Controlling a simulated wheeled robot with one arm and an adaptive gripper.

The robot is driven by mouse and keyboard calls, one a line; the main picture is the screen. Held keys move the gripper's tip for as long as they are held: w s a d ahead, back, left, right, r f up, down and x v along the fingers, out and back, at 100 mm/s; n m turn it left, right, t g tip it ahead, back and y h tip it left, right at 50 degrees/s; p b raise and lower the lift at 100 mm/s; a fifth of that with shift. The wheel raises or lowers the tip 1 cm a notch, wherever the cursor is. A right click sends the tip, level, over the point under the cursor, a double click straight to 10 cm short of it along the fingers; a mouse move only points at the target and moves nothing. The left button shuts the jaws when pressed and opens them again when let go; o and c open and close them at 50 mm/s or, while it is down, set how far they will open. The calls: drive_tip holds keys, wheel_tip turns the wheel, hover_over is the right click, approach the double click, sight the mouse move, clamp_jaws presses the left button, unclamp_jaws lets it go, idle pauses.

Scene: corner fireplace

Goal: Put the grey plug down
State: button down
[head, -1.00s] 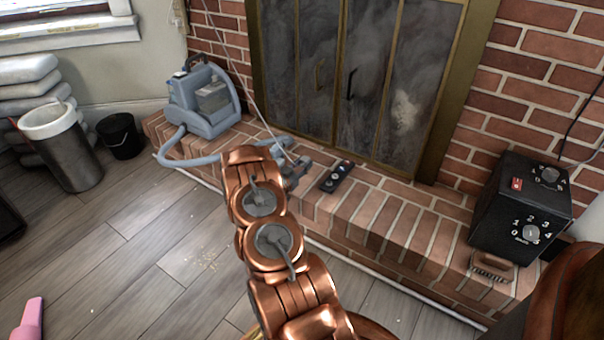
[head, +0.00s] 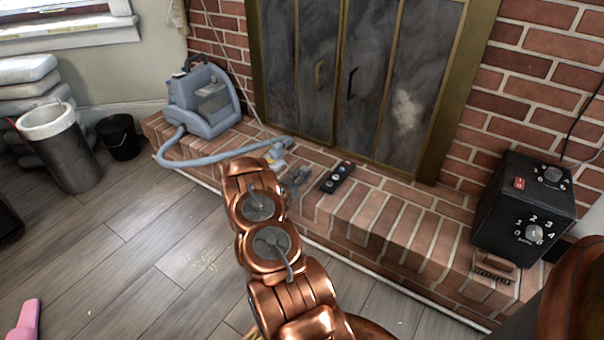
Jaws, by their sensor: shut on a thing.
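My gripper (head: 297,183) is small and dark grey at the end of my copper arm, low over the brick hearth, just left of a dark remote-like object. It is shut on a small grey thing at its tips, taken as the grey plug. The plug's outline is hard to tell from the grey fingers and is partly hidden by my arm. I cannot tell whether it touches the bricks.
A blue-grey machine (head: 205,98) stands on the hearth (head: 385,215), its hose ending just behind my gripper. The dark remote-like object (head: 337,177) lies close on the right. A black dial box (head: 522,210) and a brush (head: 494,266) are farther right.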

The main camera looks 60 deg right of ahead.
drive_tip(key=c, duration=0.8)
unclamp_jaws()
